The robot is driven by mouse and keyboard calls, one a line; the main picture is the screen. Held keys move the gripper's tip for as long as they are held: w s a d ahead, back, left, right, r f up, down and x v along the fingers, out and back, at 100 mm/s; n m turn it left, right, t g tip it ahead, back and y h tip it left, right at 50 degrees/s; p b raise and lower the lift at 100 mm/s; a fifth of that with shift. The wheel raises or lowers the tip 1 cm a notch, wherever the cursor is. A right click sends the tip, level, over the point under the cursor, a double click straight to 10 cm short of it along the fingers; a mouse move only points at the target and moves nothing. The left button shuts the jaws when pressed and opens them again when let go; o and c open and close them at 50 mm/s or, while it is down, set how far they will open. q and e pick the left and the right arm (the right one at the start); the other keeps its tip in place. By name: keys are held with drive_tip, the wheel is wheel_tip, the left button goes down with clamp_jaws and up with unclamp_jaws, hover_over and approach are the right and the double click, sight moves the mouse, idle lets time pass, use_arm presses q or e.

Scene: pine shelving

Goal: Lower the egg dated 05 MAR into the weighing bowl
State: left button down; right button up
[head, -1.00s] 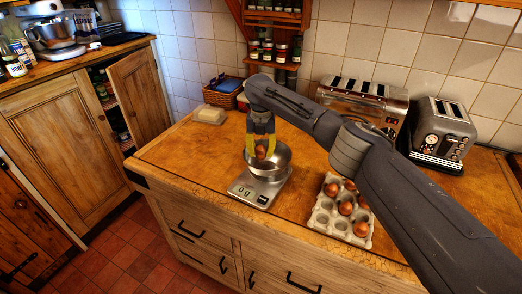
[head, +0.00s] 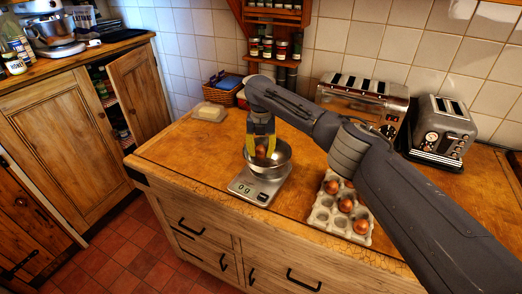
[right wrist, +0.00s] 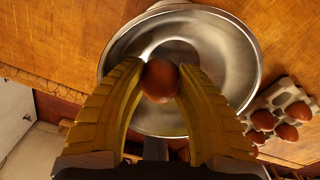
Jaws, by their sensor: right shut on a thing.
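My right gripper (head: 261,150) is shut on a brown egg (right wrist: 159,80), held between its two yellow fingers. The steel weighing bowl (head: 281,162) stands on the kitchen scale (head: 246,188), whose display appears to read 0 g. In the head view the egg is low, at the bowl's mouth. No date is readable on the egg. My left gripper is out of view.
A grey egg carton (head: 322,215) with several brown eggs and some empty cups sits right of the scale. Two toasters (head: 362,102) (head: 441,130) stand behind. A butter dish (head: 209,113) and a wicker basket (head: 219,93) are at the back left. The counter left of the scale is clear.

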drive_tip(key=shift+f, duration=0.8)
idle(0.5)
drive_tip(key=o, duration=0.8)
